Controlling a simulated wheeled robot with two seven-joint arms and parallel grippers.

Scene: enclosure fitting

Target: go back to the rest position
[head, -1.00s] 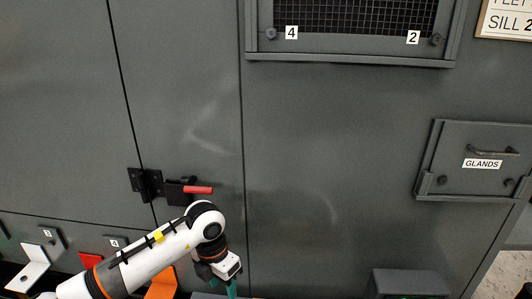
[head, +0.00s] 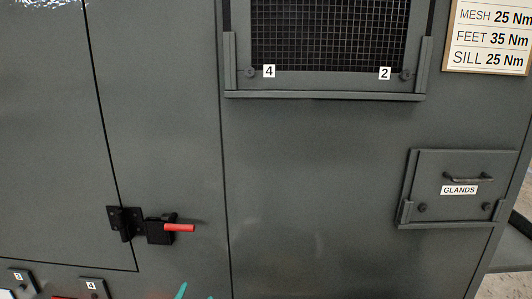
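Only the teal fingertips of my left gripper (head: 184,292) show, at the bottom edge of the head view. They are below the black latch (head: 160,231) with its red handle (head: 179,228) and apart from it. The rest of the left gripper and its arm are out of the frame, so whether it is open or shut cannot be told. My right gripper is not in view.
The grey enclosure wall (head: 300,190) fills most of the view. A mesh panel (head: 330,36) is at the top and a GLANDS cover (head: 452,204) with a handle at the right. A torque sign (head: 490,38) is at upper right. Numbered tabs (head: 93,289) sit at lower left.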

